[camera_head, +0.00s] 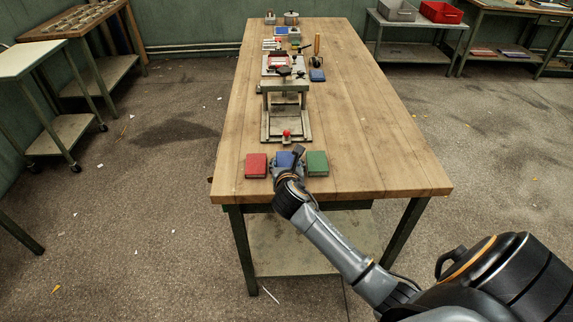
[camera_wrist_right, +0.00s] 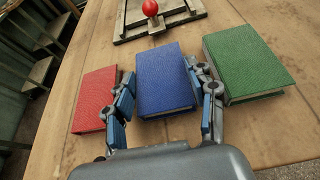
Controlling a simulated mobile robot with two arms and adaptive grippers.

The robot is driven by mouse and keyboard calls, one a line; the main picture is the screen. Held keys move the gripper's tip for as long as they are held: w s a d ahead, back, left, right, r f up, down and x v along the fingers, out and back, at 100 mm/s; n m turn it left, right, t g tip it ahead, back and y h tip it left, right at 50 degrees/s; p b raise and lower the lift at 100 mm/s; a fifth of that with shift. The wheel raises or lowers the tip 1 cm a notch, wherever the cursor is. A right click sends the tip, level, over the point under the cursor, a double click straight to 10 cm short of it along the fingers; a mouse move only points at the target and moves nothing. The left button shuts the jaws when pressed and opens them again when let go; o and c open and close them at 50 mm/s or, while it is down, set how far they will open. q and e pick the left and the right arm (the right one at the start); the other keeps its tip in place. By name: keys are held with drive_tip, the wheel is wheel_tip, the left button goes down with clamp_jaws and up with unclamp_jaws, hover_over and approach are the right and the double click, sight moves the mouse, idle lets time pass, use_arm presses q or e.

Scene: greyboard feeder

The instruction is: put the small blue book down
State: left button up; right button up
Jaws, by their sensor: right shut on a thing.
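The small blue book (camera_head: 284,159) is at the near end of the wooden table, between a red book (camera_head: 256,165) and a green book (camera_head: 317,163). My right gripper (camera_head: 287,161) has a finger on either side of it. In the right wrist view the fingers are shut on the blue book (camera_wrist_right: 165,80), which lies flat with its cover up. It is at or just above the tabletop; I cannot tell if it touches. The red book (camera_wrist_right: 97,98) and green book (camera_wrist_right: 245,65) stand apart from it. My left gripper is not in view.
A metal frame device (camera_head: 286,108) with a red knob (camera_head: 287,133) stands just beyond the books. Further back are a small blue object (camera_head: 317,75), a metal pot (camera_head: 291,18) and other items. The right side of the tabletop (camera_head: 365,130) is clear.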

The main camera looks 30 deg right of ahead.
drive_tip(key=shift+f, duration=0.15)
drive_tip(key=o, duration=1.2)
drive_tip(key=shift+s+a+r, duration=0.1)
drive_tip(key=shift+r, duration=0.1)
drive_tip(key=v, duration=1.1)
drive_tip(key=shift+s+a+r+p, duration=0.1)
drive_tip(key=shift+s+a+p, duration=0.1)
drive_tip(key=shift+s+p, duration=0.2)
